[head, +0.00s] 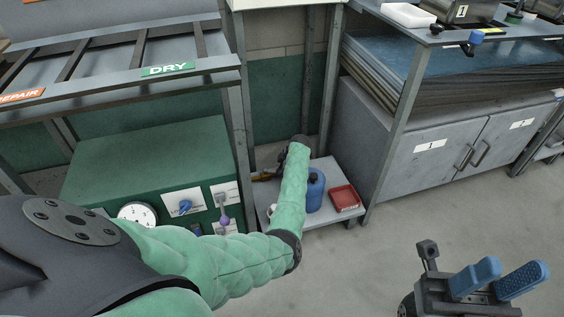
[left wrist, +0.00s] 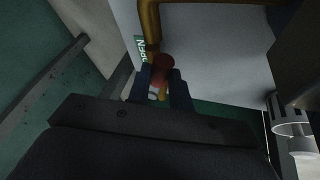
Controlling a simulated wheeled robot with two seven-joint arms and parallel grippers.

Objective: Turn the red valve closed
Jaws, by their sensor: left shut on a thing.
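The red valve (left wrist: 163,61) shows in the left wrist view between the fingers of my left gripper (left wrist: 162,82), which is shut on it. A brass pipe (left wrist: 150,22) runs above the valve. A green label reading OPEN (left wrist: 142,48) is just left of the valve. In the head view my left forearm reaches to the low shelf area, and the valve cannot be made out there. My right gripper (head: 500,279), with blue fingers, is open and empty over the floor at lower right.
A low grey shelf (head: 345,214) holds a blue container (head: 315,190) and a red tray (head: 344,197) right of my left forearm. A green panel unit (head: 150,165) with a gauge (head: 137,214) stands left. Grey cabinets (head: 430,150) stand right. The floor at right is clear.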

